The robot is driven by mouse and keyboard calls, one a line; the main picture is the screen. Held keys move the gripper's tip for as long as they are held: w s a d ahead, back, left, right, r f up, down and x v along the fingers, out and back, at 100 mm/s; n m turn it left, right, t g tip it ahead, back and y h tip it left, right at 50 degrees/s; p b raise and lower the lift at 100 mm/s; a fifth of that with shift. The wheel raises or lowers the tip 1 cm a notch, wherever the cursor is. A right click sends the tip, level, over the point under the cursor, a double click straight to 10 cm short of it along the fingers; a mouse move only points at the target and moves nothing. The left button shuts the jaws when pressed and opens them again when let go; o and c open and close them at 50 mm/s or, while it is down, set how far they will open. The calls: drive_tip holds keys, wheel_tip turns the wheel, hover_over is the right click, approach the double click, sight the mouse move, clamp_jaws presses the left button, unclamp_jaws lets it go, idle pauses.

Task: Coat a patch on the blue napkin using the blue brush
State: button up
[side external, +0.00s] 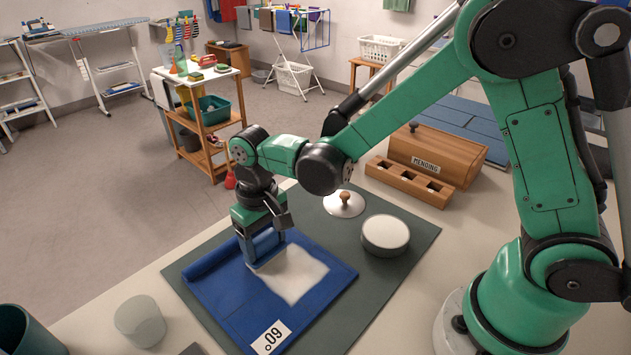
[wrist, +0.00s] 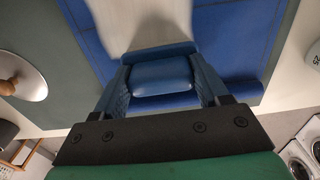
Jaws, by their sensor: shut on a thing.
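The blue napkin (side external: 213,287) lies on a dark green mat, with a rolled or folded band along its far left edge. A white coated patch (side external: 288,273) covers part of its middle; the patch also shows in the wrist view (wrist: 150,18). My gripper (side external: 258,236) points down over the napkin beside the patch's left edge. It is shut on the blue brush (wrist: 160,75), which sits between the two fingers. The brush's bristle end is at or very near the cloth by the white patch; exact contact is hard to tell.
A round tub (side external: 386,236) with a white top surface stands right of the napkin. A lid (side external: 344,204) with a wooden knob lies behind it. A wooden box marked MENDING (side external: 440,150) stands farther back. A tag (side external: 271,338) lies at the napkin's front corner.

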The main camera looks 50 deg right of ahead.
drive_tip(key=shift+a, duration=0.55)
drive_tip(key=shift+s, duration=5)
wheel_tip(320, 180, up, 8)
drive_tip(key=shift+w, duration=0.15)
